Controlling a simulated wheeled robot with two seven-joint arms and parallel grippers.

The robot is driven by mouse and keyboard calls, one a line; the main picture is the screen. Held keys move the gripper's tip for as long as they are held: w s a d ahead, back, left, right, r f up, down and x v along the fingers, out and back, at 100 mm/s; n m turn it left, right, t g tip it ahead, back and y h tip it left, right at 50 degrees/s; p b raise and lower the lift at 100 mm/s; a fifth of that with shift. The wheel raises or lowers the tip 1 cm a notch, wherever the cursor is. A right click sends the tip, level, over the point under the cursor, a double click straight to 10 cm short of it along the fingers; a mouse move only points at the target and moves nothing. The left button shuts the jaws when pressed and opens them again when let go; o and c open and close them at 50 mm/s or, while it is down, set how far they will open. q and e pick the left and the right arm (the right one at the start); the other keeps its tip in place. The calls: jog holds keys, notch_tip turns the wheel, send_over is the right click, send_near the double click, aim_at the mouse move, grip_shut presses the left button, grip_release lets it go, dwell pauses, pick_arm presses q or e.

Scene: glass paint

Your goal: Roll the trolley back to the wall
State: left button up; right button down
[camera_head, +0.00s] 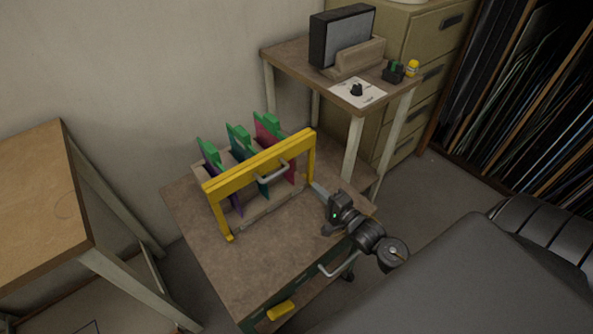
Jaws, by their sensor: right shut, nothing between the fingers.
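The trolley (200,240) has a worn brown top, a dark green front, a grey pull handle (335,268) and a yellow pedal-like piece (281,310) low on the front. It stands near the pale wall (110,70); its top hides any gap behind. On it a yellow frame (240,174) with a grey bar handle stands across a rack of coloured plates with green tops (239,137). My right gripper (320,190) is shut and empty over the top's right side, close beside the frame's right leg. Whether it touches is unclear. My left gripper is out of view.
A small side table (287,57) with a black-and-grey box (340,38) stands behind right, before a drawer cabinet (428,25). A wooden table (40,200) is at left. A rack of sheets (515,100) fills the right. Floor (435,185) is clear between.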

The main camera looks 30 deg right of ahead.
aim_at(297, 179)
jog(key=w, duration=0.3)
jog(key=w+a, duration=0.1)
jog(key=w, duration=0.6)
jog(key=shift+a, duration=0.25)
jog(key=shift+w, duration=0.15)
